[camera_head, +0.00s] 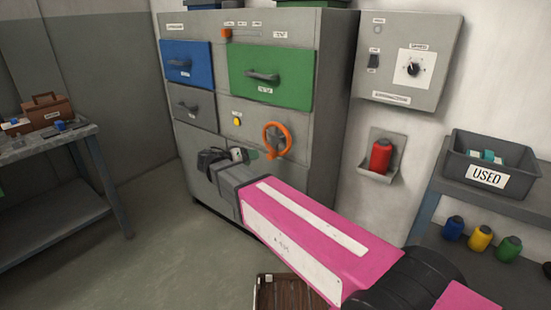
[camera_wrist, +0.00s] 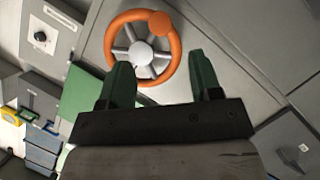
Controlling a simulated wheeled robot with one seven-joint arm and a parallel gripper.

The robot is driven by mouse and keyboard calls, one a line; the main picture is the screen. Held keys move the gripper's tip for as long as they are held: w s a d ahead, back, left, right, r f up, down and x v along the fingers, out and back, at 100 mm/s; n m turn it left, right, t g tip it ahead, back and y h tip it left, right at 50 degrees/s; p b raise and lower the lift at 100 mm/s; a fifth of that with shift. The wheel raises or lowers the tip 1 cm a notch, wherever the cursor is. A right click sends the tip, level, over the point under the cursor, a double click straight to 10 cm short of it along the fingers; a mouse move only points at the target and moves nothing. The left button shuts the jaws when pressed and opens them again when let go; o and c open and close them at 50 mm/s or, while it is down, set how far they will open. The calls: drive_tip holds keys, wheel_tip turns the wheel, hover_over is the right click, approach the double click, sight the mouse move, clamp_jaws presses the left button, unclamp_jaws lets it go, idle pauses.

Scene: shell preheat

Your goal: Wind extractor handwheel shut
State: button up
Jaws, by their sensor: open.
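The extractor handwheel (camera_head: 277,139) is an orange ring with grey spokes on the lower front of the grey cabinet (camera_head: 330,110). My gripper (camera_head: 250,154) is in front of the cabinet, just left of and below the wheel. In the wrist view my gripper (camera_wrist: 163,80) has two green fingers spread wide apart, with nothing between them. The wheel lies beyond the fingertips, and they look apart from it.
A blue drawer (camera_head: 187,63) and a green drawer (camera_head: 271,77) with handles sit above the wheel. A grey control box (camera_head: 444,94) and a red bottle (camera_head: 381,156) in a holder are on the right wall. A bin marked USED (camera_head: 463,173) stands far right; a bench (camera_head: 50,215) stands left.

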sight(269, 157)
drive_tip(key=x, duration=1)
drive_tip(key=shift+w+d+f, duration=0.1)
drive_tip(key=shift+w+d, duration=0.05)
drive_tip(key=shift+d, duration=0.1)
clamp_jaws()
